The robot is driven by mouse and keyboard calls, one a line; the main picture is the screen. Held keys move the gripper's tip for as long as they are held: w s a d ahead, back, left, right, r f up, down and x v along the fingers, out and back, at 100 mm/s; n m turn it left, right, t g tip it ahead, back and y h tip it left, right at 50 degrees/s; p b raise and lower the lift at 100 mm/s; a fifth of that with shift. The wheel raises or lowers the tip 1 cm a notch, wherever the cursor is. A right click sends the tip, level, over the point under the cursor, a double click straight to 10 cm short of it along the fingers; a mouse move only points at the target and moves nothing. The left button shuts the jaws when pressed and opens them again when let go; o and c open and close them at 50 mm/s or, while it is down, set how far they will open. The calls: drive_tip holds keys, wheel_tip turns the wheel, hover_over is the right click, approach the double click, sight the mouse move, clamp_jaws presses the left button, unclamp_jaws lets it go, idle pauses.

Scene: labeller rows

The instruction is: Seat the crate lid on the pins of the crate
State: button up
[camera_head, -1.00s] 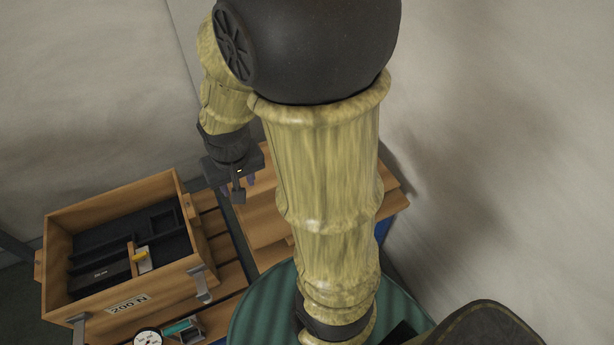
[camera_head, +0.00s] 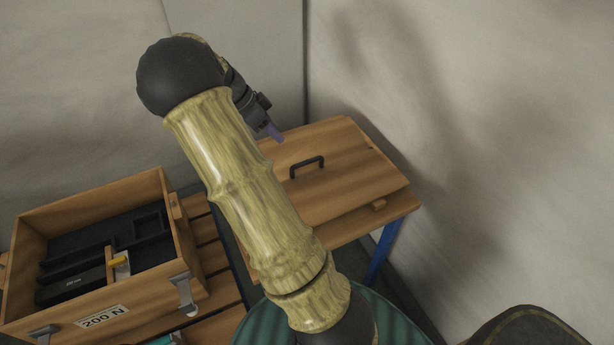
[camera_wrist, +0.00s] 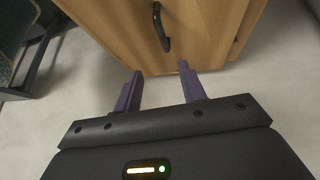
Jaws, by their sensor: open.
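The crate lid (camera_head: 350,193) is a flat wooden panel with a dark handle (camera_head: 307,167), lying on a blue-legged stand at the right in the head view. The lid also shows in the wrist view (camera_wrist: 205,25), with its handle (camera_wrist: 161,27) upright near the top. My gripper (camera_head: 270,131) is near the lid's far left edge in the head view. Its purple fingers (camera_wrist: 160,83) are apart and empty, short of the handle. The open wooden crate (camera_head: 103,313), marked 200 N, stands at the left. I cannot make out its pins.
The crate stands on a slatted wooden surface (camera_head: 207,243). Pale walls close in behind and to the right.

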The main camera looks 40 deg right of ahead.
approach(306, 161)
drive_tip(key=x, duration=0.5)
drive_tip(key=shift+s+f, duration=0.15)
drive_tip(key=shift+s, duration=0.15)
drive_tip(key=shift+f, duration=0.15)
drive_tip(key=shift+w+x, duration=0.15)
drive_tip(key=shift+x, duration=1.15)
drive_tip(key=shift+w+x, duration=0.2)
drive_tip(key=shift+x, duration=1.1)
drive_tip(key=shift+d, duration=0.15)
clamp_jaws()
